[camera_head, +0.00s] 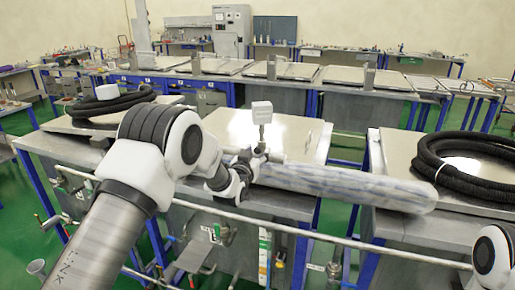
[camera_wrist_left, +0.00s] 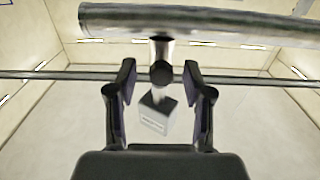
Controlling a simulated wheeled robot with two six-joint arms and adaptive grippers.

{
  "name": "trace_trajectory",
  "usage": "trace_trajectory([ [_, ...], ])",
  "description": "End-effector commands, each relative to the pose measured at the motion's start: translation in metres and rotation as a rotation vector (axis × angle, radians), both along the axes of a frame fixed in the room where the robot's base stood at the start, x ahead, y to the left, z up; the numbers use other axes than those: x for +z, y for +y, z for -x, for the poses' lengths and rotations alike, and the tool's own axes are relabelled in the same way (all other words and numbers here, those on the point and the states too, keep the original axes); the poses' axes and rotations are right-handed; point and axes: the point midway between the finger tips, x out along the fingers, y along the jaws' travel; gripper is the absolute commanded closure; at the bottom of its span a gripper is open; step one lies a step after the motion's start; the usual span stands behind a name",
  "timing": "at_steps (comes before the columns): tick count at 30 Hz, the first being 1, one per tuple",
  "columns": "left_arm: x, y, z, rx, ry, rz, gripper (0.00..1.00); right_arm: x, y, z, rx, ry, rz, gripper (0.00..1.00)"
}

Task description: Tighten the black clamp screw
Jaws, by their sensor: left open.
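The black clamp screw (camera_wrist_left: 161,73) is a round dark knob in the left wrist view. It sits on a short metal post between a thick metal tube (camera_wrist_left: 200,20) and a small pale box (camera_wrist_left: 157,116). My left gripper (camera_wrist_left: 160,76) is open, with one finger on each side of the screw and visible gaps to it. In the head view my left gripper (camera_head: 248,168) is at the near end of the streaked tube (camera_head: 350,187), below the white box (camera_head: 262,112) on its post. The screw cannot be made out clearly there. My right gripper is out of view.
Steel tables (camera_head: 270,135) stand below and behind the tube. Coiled black hoses lie at left (camera_head: 110,104) and right (camera_head: 470,158). A thin horizontal rail (camera_wrist_left: 50,75) crosses the left wrist view. Part of my right arm (camera_head: 494,255) shows at lower right.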

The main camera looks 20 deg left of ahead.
Motion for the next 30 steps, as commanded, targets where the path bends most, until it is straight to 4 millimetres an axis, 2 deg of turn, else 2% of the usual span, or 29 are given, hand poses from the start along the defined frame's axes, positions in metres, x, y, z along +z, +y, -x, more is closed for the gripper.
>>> trace_trajectory([
  [6,-0.001,0.0,-0.002,0.0,0.001,0.0,0.49,0.0,0.0,0.0,0.0,0.0,0.0,0.11],
  [7,-0.001,0.0,-0.002,0.0,0.001,0.0,0.52,0.0,0.0,0.0,0.0,0.0,0.0,0.11],
  [11,-0.001,0.0,-0.002,0.0,0.001,0.0,0.98,0.0,0.0,0.0,0.0,0.0,0.0,0.11],
  [12,-0.001,0.0,-0.001,0.0,0.001,0.0,1.0,0.0,0.0,0.0,0.0,0.0,0.0,0.11],
  [23,-0.002,0.0,-0.001,0.0,0.0,-0.021,1.0,-0.005,0.0,0.0,0.0,0.0,0.0,0.11],
  [30,-0.004,0.0,-0.001,0.0,-0.005,-0.121,1.0,-0.021,0.0,0.0,0.0,0.0,0.0,0.11],
])
